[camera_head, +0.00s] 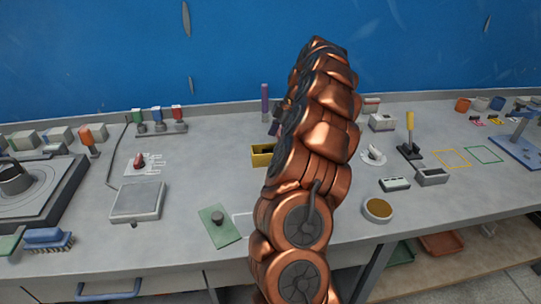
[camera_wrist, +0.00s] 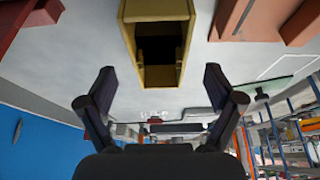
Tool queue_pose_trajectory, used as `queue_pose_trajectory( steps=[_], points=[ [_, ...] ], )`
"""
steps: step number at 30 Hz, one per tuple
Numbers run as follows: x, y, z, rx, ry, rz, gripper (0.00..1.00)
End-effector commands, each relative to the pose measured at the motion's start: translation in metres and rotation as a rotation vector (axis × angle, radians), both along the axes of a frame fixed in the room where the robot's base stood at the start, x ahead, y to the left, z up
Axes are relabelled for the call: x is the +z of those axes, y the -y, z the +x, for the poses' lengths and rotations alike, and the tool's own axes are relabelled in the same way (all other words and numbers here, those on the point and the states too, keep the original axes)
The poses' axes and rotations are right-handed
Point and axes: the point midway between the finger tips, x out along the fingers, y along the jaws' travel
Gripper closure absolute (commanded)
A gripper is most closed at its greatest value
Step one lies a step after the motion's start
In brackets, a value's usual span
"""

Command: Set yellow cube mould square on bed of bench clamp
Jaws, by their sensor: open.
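The yellow cube mould (camera_head: 262,157) stands on the grey bench near the middle in the head view, its right side hidden by my arm. In the wrist view the mould (camera_wrist: 158,9) is at the top centre, showing a dark hollow inside. My gripper (camera_wrist: 159,82) is open and empty, its two fingers spread either side of the mould's line, with the mould apart from them.
A grey scale-like plate (camera_head: 137,200) and a green mat (camera_head: 218,230) lie left of my arm. A round tan-filled dish (camera_head: 377,209) and a small grey box (camera_head: 432,176) sit to the right. Yellow (camera_head: 451,159) and green (camera_head: 484,154) outlines mark bare bench. A blue stand (camera_head: 520,147) is far right.

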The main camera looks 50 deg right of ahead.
Motion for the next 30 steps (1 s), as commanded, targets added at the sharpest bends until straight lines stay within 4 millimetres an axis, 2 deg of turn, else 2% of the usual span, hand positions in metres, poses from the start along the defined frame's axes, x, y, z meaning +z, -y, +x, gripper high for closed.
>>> queue_pose_trajectory(
  steps=[6,15,30],
  points=[
    [-0.020,-0.008,0.006,0.001,-0.001,0.002,0.08],
    [-0.024,-0.008,0.007,-0.001,0.001,-0.001,0.09],
    [-0.024,-0.008,0.007,-0.001,0.001,-0.001,0.61]
  ],
)
